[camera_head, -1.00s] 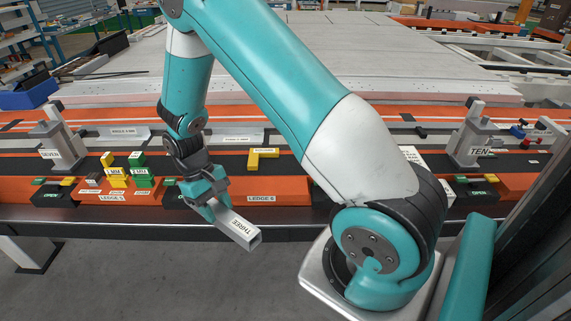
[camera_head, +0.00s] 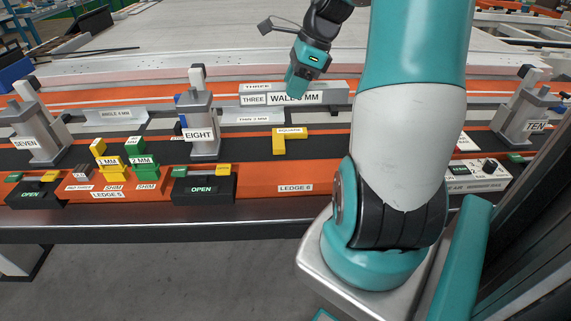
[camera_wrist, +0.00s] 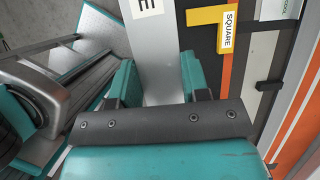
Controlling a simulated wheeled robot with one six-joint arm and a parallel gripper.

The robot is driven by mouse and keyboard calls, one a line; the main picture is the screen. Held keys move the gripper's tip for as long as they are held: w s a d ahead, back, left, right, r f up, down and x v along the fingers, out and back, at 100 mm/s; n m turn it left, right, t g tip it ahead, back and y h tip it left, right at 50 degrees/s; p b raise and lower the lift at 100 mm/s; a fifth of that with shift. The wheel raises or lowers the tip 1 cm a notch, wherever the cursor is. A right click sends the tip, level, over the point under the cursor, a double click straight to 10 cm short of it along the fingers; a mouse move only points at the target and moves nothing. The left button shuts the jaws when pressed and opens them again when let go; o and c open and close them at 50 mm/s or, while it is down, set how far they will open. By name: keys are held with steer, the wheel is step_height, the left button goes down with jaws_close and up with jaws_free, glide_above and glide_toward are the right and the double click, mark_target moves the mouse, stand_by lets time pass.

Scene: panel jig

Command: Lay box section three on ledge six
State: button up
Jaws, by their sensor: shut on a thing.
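Box section three (camera_head: 330,92) is a grey bar marked "THREE" and "WALL 3 MM". My gripper (camera_head: 298,88) is shut on it near its middle and holds it roughly level in the head view. In the wrist view the bar (camera_wrist: 157,70) runs between the two fingers, with part of its label at the top edge. Ledge six (camera_head: 262,188) is the orange strip at the near edge of the bench, with a "LEDGE 6" label. Its right part is hidden behind my arm. The bar appears raised clear of the bench.
A yellow square (camera_head: 279,144) stands behind ledge six. Post eight (camera_head: 203,130) is to the left, with a black "OPEN" clamp (camera_head: 205,190) in front. Green and yellow shim blocks (camera_head: 143,168) stand on ledge five. Post ten (camera_head: 522,115) and a control box (camera_head: 478,176) are right.

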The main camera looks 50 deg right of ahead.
steer(key=f+b, duration=0.1)
steer(key=f, duration=0.8)
steer(key=f+b, duration=0.1)
steer(key=f, duration=0.9)
steer(key=shift+s+d+f, duration=0.15)
steer(key=shift+d+f, duration=0.05)
steer(key=shift+f, duration=0.1)
steer(key=shift+b, duration=0.3)
steer(key=o, duration=1.1)
steer(key=shift+f, duration=0.1)
steer(key=p+v, duration=0.1)
steer(key=v, duration=1.1)
steer(key=w+a+r+n+g, duration=0.1)
steer(key=w+a+r+n, duration=0.15)
steer(key=a+n, duration=0.7)
steer(key=w+a+r+n+g, duration=0.15)
steer(key=a+r+n, duration=0.4)
steer(key=a, duration=0.75)
steer(key=s+a+r+n, duration=0.1)
steer(key=s+a+n, duration=0.4)
steer(key=a+n, duration=0.3)
steer(key=s+a+r+n+y, duration=0.1)
steer(key=s+a+n, duration=0.5)
steer(key=a+n, duration=0.3)
steer(key=n+g, duration=0.1)
steer(key=n, duration=0.1)
steer(key=shift+s+n, duration=0.25)
steer(key=shift+n, duration=0.15)
